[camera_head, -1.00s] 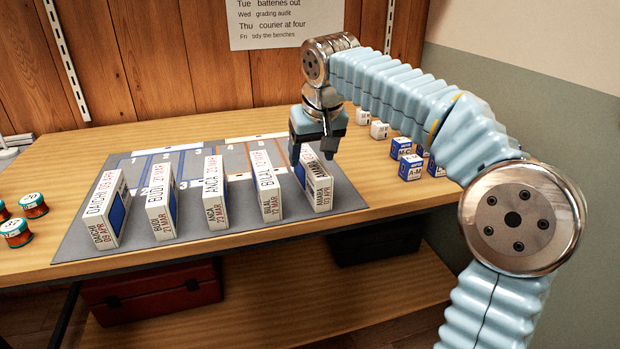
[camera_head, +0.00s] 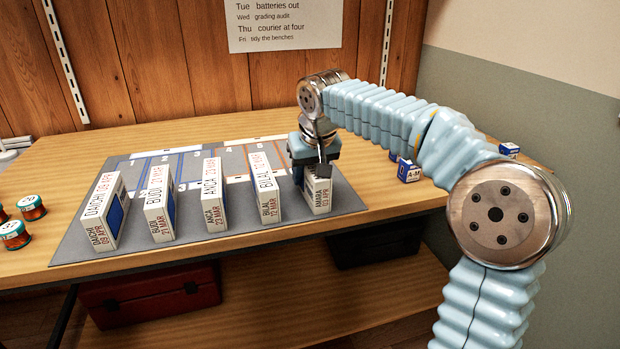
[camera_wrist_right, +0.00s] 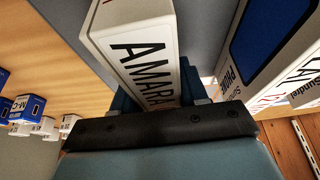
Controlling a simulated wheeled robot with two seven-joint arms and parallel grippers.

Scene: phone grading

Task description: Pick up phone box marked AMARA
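The phone box marked AMARA (camera_head: 318,196) stands upright at the right end of a row on the grey mat (camera_head: 222,250). It is white with black and red lettering. My right gripper (camera_head: 311,172) is over its top, with the fingers down on either side of it. In the right wrist view the AMARA box (camera_wrist_right: 138,45) lies between the two blue fingers (camera_wrist_right: 158,98), which look open around it; any contact is hard to make out. My left gripper is not in view.
The BILAL box (camera_head: 267,190) stands close to the left of AMARA, with the ANCA (camera_head: 214,195), BUDI (camera_head: 160,205) and DAICHI (camera_head: 104,215) boxes further left. Small blue-and-white boxes (camera_head: 409,171) stand to the right. Orange-and-green spools (camera_head: 32,207) are at the far left.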

